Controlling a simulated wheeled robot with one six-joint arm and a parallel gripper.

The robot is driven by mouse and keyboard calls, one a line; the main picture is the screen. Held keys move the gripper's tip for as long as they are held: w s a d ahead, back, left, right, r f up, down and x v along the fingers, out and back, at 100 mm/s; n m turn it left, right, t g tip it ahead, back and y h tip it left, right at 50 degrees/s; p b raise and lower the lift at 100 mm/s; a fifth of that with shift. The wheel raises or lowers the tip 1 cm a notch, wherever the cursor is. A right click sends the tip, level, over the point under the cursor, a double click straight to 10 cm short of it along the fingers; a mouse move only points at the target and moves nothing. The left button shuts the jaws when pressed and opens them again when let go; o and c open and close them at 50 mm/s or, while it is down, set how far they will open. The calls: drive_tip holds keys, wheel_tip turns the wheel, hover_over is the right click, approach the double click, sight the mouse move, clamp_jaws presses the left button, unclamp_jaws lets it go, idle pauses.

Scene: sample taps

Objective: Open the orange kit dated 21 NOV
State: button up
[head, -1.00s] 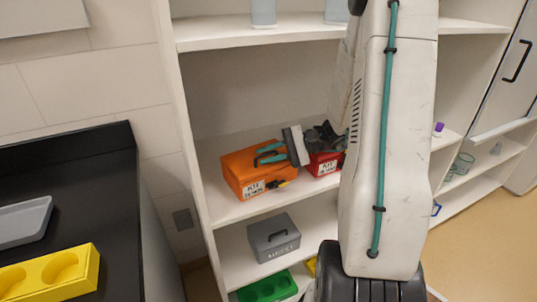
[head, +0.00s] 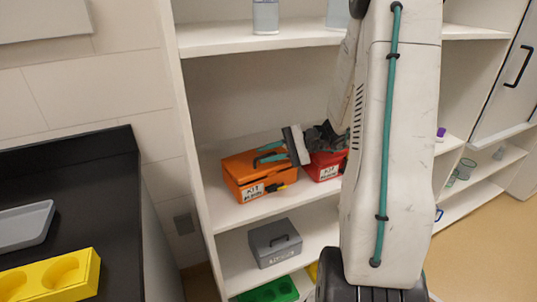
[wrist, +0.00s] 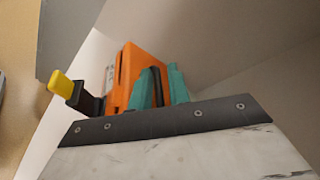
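An orange kit (head: 238,168) sits on the middle shelf, its lid looking shut. Its front has a white label (head: 253,190) whose date is too small to read, and a black-and-yellow part (head: 276,187), which also shows in the wrist view (wrist: 60,83). My gripper (head: 270,153) is over the kit's top, its two teal fingers apart with a gap between them. In the wrist view, my gripper (wrist: 158,88) lies right against the orange kit (wrist: 150,60). Something dark shows between the fingers; I cannot tell whether they touch it.
A red kit (head: 325,168) stands right of the orange one, partly behind my arm. A grey box (head: 275,243) and a green holder (head: 268,291) are below. The shelf above (head: 290,40) and the left upright (head: 190,150) bound the space. A black counter (head: 100,190) stands left.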

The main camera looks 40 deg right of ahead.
drive_tip(key=v, duration=0.7)
drive_tip(key=shift+s+d, duration=0.2)
drive_tip(key=shift+d, duration=0.15)
